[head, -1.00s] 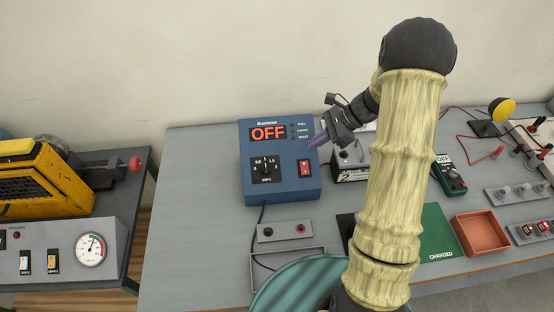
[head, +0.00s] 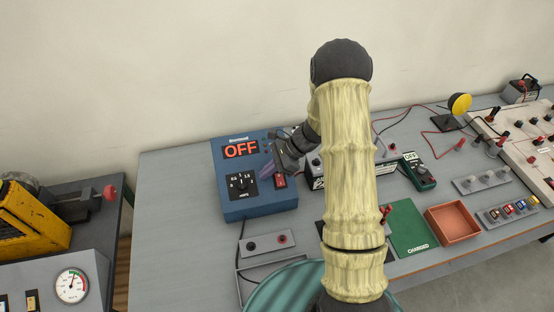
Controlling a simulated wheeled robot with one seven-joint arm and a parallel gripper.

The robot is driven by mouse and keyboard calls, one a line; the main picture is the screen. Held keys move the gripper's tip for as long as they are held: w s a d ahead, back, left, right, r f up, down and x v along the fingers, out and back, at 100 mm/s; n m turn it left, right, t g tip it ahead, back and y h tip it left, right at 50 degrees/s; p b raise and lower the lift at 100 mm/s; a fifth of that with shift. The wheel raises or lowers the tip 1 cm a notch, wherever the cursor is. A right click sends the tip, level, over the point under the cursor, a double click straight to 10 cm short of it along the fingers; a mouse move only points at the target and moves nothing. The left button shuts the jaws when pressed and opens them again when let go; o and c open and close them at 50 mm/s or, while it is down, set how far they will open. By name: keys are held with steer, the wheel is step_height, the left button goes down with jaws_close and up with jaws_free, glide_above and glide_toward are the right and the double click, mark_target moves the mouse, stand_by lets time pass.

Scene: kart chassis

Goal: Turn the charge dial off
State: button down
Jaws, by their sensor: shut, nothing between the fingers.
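The blue charger box (head: 260,208) stands on the grey bench at the left of my arm. Its display (head: 240,151) reads OFF in red. The black charge dial (head: 241,184) sits on its front, below the display, with a scale marked around it. A red rocker switch (head: 280,181) is to the right of the dial. My gripper (head: 267,172) is shut and empty, just above and left of the rocker switch and right of the dial. Whether its tips touch the box cannot be told.
A small terminal block (head: 266,243) lies in front of the charger. A battery (head: 318,179) is partly hidden behind my arm. A green CHARGED mat (head: 411,230), an orange tray (head: 452,223) and a green meter (head: 419,171) are to the right. The bench left of the charger is clear.

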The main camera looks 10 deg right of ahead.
mark_target(245, 181)
steer(key=shift+a+f+p, duration=0.15)
steer(key=shift+a+p, duration=0.3)
steer(key=shift+a, duration=0.7)
steer(key=shift+a+f+p, duration=0.15)
steer(key=shift+a+p, duration=0.3)
steer(key=shift+a, duration=0.7)
